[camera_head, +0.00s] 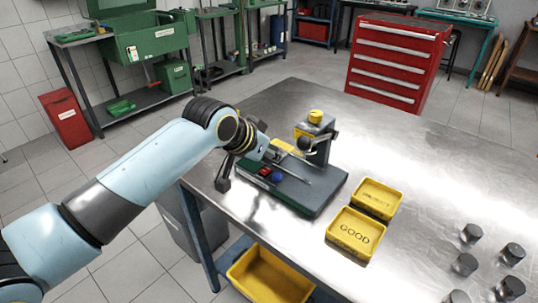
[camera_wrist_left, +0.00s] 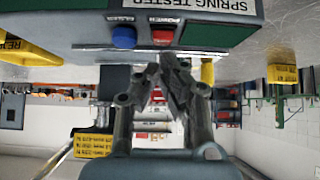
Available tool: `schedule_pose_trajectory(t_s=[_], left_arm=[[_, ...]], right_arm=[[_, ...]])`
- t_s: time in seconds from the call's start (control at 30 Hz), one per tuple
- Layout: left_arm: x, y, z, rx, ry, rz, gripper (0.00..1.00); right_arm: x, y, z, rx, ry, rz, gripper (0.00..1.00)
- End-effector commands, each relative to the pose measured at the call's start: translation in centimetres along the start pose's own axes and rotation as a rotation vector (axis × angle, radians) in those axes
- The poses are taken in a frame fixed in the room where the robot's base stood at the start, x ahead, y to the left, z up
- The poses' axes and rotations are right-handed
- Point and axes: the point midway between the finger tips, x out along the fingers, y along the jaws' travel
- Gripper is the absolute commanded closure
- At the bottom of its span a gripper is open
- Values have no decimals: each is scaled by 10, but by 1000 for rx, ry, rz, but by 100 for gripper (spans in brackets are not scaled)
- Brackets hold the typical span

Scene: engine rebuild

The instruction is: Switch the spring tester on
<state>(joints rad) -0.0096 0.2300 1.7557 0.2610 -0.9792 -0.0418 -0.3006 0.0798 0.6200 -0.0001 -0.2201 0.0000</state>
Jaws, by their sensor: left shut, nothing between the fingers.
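The spring tester (camera_head: 315,195) stands on the metal bench in the head view, with a dark base, an upright column and a yellow knob on top. A red switch (camera_head: 265,171) and a blue button (camera_head: 277,178) sit on its near-left part. The wrist view shows the red switch (camera_wrist_left: 162,35), the blue button (camera_wrist_left: 123,36) and the SPRING TESTER label (camera_wrist_left: 205,5) upside down. My left gripper (camera_wrist_left: 165,72) is shut and empty, its tips close to the red switch; contact cannot be told. In the head view my wrist partly hides the tester's left end.
Two yellow trays, REJECT (camera_head: 377,198) and GOOD (camera_head: 355,234), stand right of the tester. Several grey cylindrical parts (camera_head: 466,264) are at the bench's right. A red drawer cabinet (camera_head: 392,65) stands behind. A yellow bin (camera_head: 268,277) is under the bench.

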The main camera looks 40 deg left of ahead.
Motion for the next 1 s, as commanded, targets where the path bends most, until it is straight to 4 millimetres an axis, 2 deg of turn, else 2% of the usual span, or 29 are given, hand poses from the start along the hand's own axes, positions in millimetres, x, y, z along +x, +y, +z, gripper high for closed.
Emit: schedule_pose_trajectory(t_s=[0.27, 0.53, 0.6, 0.8, 1.0], left_arm=[[-5, -1, -6, -1, 0, 0, 100], [-29, -7, -43, -4, 1, -3, 100], [-43, -7, -39, 1, 4, -4, 100], [-86, -7, -43, 2, 2, -5, 100], [-113, -7, -47, -1, 0, -4, 100]], right_arm=[[-8, 1, -1, 0, 1, 0, 60], [-54, 4, -7, 0, 3, 0, 60], [-44, 4, -4, -1, 1, 1, 60], [-40, 5, -5, -1, 2, 2, 60], [-39, 5, -5, -1, 2, 2, 60]])
